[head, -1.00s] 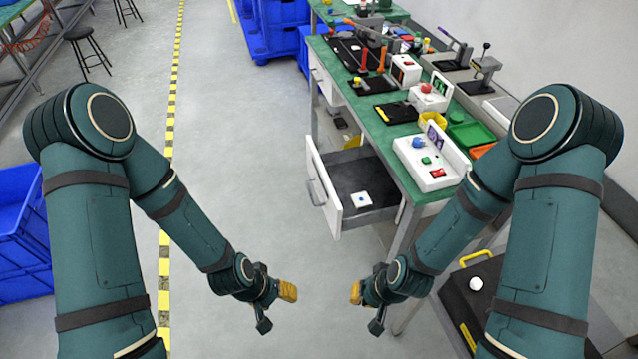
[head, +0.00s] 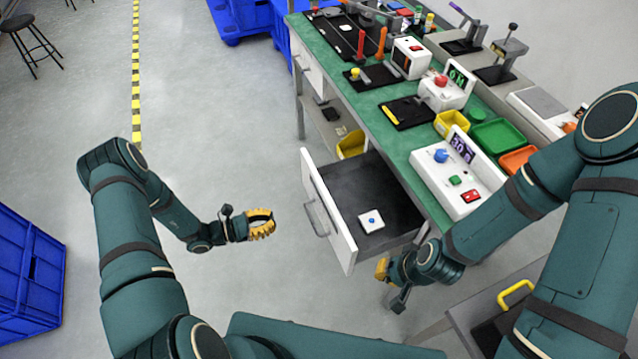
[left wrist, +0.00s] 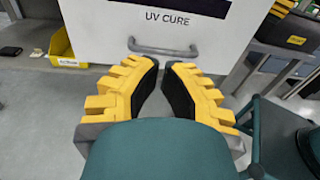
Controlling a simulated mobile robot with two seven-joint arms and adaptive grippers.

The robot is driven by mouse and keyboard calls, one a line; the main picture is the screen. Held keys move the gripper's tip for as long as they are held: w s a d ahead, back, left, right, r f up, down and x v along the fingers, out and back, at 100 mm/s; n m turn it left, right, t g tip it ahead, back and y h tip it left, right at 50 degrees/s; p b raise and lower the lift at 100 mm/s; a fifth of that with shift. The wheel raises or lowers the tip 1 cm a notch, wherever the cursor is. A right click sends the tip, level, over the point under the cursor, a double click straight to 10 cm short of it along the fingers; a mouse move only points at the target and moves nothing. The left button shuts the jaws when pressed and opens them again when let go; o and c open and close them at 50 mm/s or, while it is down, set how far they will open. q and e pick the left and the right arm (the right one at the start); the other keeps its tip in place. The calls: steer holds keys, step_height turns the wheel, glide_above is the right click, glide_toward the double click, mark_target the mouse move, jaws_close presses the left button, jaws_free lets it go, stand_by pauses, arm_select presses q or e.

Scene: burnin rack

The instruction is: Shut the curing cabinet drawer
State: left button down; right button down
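The curing cabinet drawer (head: 330,218) stands pulled out from under the green-topped bench. A small white block with a blue dot (head: 371,219) lies on its dark floor. The left wrist view shows its white front (left wrist: 215,30), marked "UV CURE", and its grey handle (left wrist: 163,48). My left gripper (head: 268,224) is to the left of the drawer, facing the handle (head: 318,222) and apart from it. In the left wrist view its yellow fingers (left wrist: 163,85) are spread with nothing between them. My right gripper (head: 384,272) is just in front of the drawer's near side; its finger opening is unclear.
The green bench (head: 400,150) carries a white control box (head: 455,180), trays and tools. A yellow bin (head: 351,145) sits on the shelf beyond the drawer. A blue crate (head: 28,270) stands at left. The floor left of the drawer is clear.

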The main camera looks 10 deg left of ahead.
mark_target(317, 196)
arm_select(q)
steer(key=shift+n+t, duration=0.3)
steer(key=shift+t, duration=0.4)
steer(key=x, duration=0.4)
steer(key=w+a+b+x, duration=0.1)
steer(key=x, duration=0.4)
steer(key=w+x, duration=0.1)
steer(key=x, duration=0.3)
steer(key=shift+w+d, duration=0.1)
steer(key=shift+w, duration=0.1)
steer(key=shift+r, duration=0.1)
